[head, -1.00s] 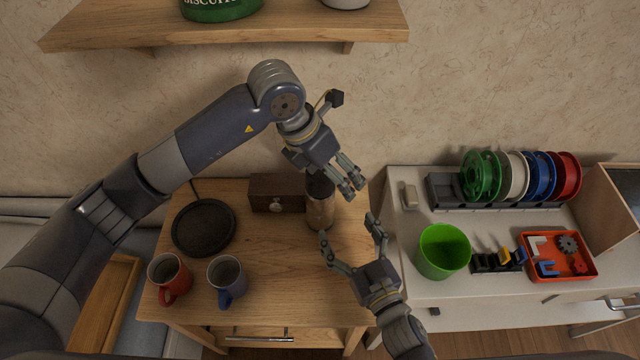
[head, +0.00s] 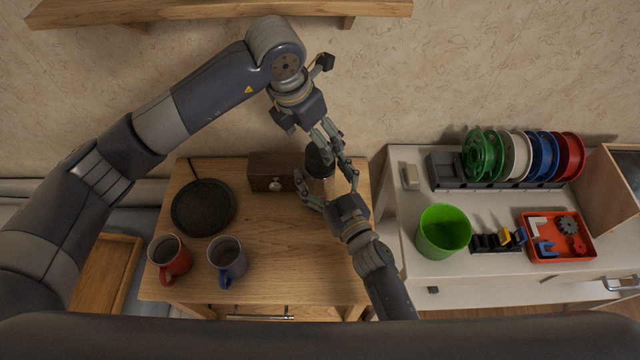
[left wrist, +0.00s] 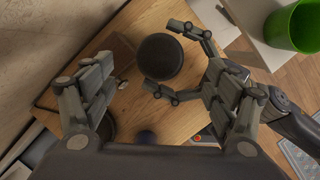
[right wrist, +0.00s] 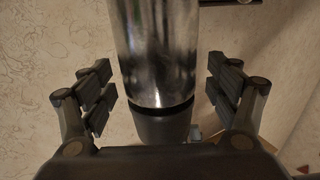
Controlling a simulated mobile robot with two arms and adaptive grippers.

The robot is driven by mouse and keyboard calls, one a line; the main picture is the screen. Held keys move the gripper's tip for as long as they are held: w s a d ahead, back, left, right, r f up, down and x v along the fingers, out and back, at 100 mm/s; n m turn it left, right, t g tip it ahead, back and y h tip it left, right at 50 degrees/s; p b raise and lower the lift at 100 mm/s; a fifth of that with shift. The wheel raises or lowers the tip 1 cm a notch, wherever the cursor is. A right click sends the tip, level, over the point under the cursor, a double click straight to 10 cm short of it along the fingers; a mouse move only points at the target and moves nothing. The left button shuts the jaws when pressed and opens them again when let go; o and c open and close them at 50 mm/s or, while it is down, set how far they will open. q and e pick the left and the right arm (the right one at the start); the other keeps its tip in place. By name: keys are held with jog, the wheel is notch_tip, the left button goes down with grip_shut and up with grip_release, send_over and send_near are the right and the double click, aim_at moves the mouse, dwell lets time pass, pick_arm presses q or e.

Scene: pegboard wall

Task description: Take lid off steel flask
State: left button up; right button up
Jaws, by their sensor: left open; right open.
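The steel flask (head: 318,185) stands on the wooden cabinet top, partly hidden by my grippers in the head view. Its dark round lid (head: 319,158) is on top; the lid also shows from above in the left wrist view (left wrist: 159,57). My right gripper (head: 326,188) is open with its fingers on either side of the flask body. In the right wrist view the shiny flask body (right wrist: 157,50) lies between the spread fingers, with clear gaps both sides. My left gripper (head: 338,148) is open, above and beside the lid, apart from it as far as the left wrist view shows.
A small wooden box (head: 270,172) stands just left of the flask. A black round plate (head: 203,207), a red mug (head: 170,258) and a blue mug (head: 227,258) stand further left. A green cup (head: 443,231) and spools (head: 513,156) occupy the right-hand cabinet.

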jog(key=shift+w+a, duration=0.15)
jog(key=shift+w, duration=0.3)
jog(key=shift+c, duration=0.6)
jog(key=c, duration=1.3)
jog(key=o, duration=1.4)
